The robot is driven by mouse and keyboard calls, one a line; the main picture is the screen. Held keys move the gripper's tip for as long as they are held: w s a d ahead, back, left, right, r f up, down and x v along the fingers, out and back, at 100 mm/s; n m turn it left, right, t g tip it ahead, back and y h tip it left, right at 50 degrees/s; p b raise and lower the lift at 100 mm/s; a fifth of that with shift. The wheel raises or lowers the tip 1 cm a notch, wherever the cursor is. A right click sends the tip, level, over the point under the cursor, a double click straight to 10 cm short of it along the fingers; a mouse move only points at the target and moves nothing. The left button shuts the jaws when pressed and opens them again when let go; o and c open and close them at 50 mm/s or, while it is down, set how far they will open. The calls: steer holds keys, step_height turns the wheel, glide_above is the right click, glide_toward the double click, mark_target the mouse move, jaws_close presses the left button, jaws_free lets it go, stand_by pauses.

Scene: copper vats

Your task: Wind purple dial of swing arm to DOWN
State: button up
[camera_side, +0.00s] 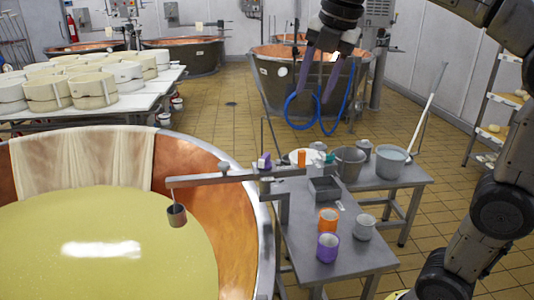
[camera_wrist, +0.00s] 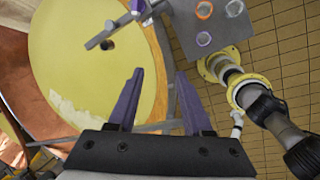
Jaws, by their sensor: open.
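The swing arm (camera_side: 215,180) is a grey bar reaching from a post beside the near vat out over its yellow liquid. A small metal cup (camera_side: 177,215) hangs from its far end. The purple dial (camera_side: 264,162) sits on top of the bar near the post. In the wrist view the bar (camera_wrist: 108,36) is at the top, with a purple part (camera_wrist: 137,6) cut by the upper edge. My gripper (camera_side: 313,92) is open and empty, high above and apart from the dial. Its two purple fingers (camera_wrist: 160,74) show in the wrist view. The dial's setting is too small to read.
A grey table (camera_side: 335,245) right of the vat (camera_side: 262,215) carries an orange cup (camera_side: 328,218), a purple cup (camera_side: 327,247), a grey cup (camera_side: 364,227) and a metal box (camera_side: 323,190). Buckets (camera_side: 390,161) stand behind. An orange piece (camera_side: 301,158) stands near the dial.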

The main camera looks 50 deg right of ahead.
steer(key=w+d+g, duration=0.2)
steer(key=w+d, duration=0.1)
steer(key=w, duration=0.7)
steer(key=g+y, duration=0.1)
steer(key=g, duration=0.1)
glide_above(264, 157)
step_height(264, 157, down, 11)
step_height(264, 157, down, 13)
steer(key=shift+d+f, duration=0.1)
steer(key=shift+f, duration=0.1)
steer(key=shift+c, duration=0.2)
